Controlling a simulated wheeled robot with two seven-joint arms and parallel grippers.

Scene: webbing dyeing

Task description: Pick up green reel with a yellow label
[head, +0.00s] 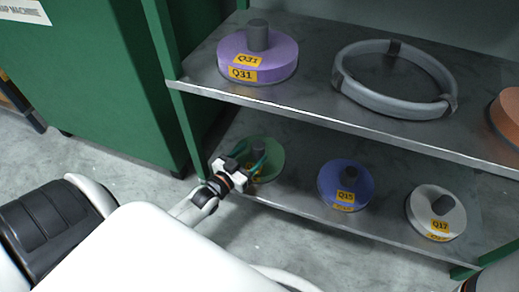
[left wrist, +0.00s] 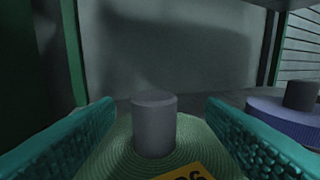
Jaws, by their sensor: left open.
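The green reel (head: 268,151) lies flat on the lower shelf at its left end. It has a grey knob in its middle and a yellow label, partly hidden by my gripper in the head view. My left gripper (head: 250,160) is at the reel, open, with its fingers on either side of the grey knob. In the left wrist view the green reel (left wrist: 125,150) fills the bottom middle. Its grey knob (left wrist: 154,125) stands upright between the two teal fingers, with a gap on each side. Its yellow label (left wrist: 185,174) shows at the bottom edge. My right gripper is not in view.
On the lower shelf (head: 300,200) stand a blue reel (head: 335,182) and a white reel (head: 425,210). The upper shelf (head: 320,105) above holds a purple reel (head: 280,60), a grey ring (head: 385,98) and part of an orange reel (head: 510,115). A green post (head: 172,70) borders the left.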

